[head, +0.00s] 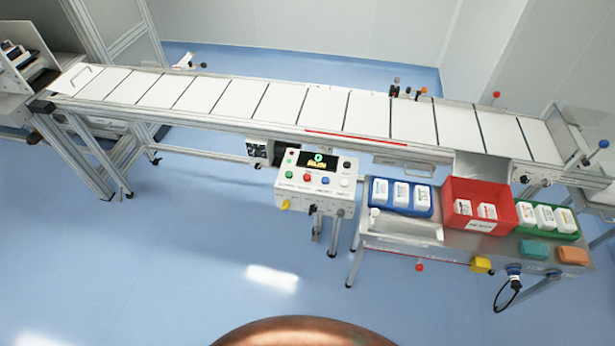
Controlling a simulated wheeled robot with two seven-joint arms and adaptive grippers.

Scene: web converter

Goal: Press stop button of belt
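The belt (230,96) is a long conveyor of white panels with dark gaps, running across the view from upper left to right. A white control box (318,197) stands on legs in front of its middle. The box has a small dark display (317,160) with green and yellow marks. Below the display is a row of buttons, including a green button (289,174), a red button (307,177) and a white button (344,183). The button labels are too small to read. Neither of my grippers is in view.
A metal side table (400,240) right of the box holds a blue bin (417,209), a red bin (470,187) and a green bin (567,235) with white containers. A yellow block (480,265) is at its front edge. The blue floor (190,230) before the box is clear.

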